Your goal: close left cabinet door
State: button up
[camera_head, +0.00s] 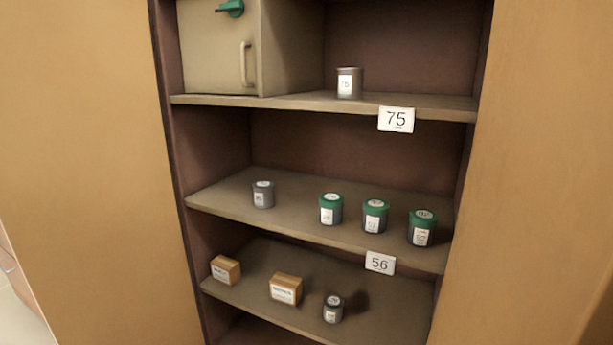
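The left cabinet door (85,150) is a plain tan panel filling the left of the head view. It stands swung open beside the cabinet opening, and the shelves are fully exposed. No handle shows on the face in view. The right cabinet door (540,170) is a similar tan panel on the right side, also open. My gripper is not in view, so its place relative to the left door is not shown.
The cabinet shelves hold a small beige box with a green knob (222,50), several jars, including a grey jar (263,195), and small cartons such as one carton (286,289). Pale floor shows at lower left.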

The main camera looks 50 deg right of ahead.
aim_at(89, 221)
jog(key=i+u, duration=0.25)
jog(key=u, duration=0.15)
jog(key=i+l+u, duration=0.2)
jog(key=u, duration=0.2)
jog(key=i+l+u, duration=0.25)
jog(key=u, duration=0.15)
